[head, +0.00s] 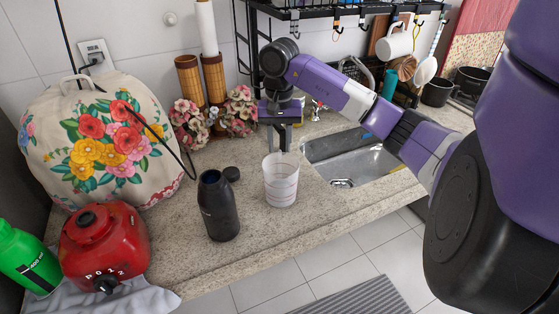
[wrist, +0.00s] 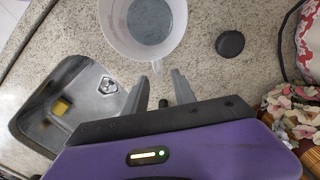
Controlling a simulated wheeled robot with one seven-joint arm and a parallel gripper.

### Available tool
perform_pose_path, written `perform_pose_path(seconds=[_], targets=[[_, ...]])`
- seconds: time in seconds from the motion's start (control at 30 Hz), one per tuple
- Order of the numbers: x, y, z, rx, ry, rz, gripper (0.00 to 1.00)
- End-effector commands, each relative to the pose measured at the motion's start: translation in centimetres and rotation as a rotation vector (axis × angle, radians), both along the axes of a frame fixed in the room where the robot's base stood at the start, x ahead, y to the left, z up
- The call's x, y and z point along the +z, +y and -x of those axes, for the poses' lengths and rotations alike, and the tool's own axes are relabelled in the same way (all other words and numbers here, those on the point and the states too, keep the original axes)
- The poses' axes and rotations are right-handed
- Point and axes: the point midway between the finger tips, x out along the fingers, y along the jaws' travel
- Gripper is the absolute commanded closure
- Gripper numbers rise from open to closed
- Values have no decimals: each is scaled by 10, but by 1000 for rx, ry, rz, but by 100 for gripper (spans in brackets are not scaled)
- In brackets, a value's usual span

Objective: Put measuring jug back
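The measuring jug (head: 281,182) is a translucent white cup standing upright on the speckled counter, left of the sink. In the wrist view I look down into the jug (wrist: 113,24), and a small handle or spout on its rim points toward my fingers. My gripper (head: 281,138) is behind the jug in the head view, fingers pointing down. In the wrist view my gripper (wrist: 157,82) is open and empty, its fingertips just short of the jug's rim. The oversink rack (head: 345,11) is above the sink, cut off by the picture's top edge.
A black bottle (head: 218,207) stands left of the jug, with a round black lid (head: 231,174) behind it. The sink (head: 352,160) lies to the right. Flowers (head: 239,110), a red blender base (head: 104,245) and a floral cover (head: 100,140) fill the left.

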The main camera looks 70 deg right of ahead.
Motion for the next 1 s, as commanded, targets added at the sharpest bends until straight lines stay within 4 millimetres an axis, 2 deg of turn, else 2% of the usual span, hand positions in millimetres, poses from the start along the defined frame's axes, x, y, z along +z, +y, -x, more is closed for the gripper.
perform_pose_path(seconds=[0.1, 0.3, 1.0], targets=[[18, -1, 0, 2, -1, 3, 68], [35, 0, 0, 1, 1, 1, 68], [37, 0, 0, -10, -1, -1, 68]])
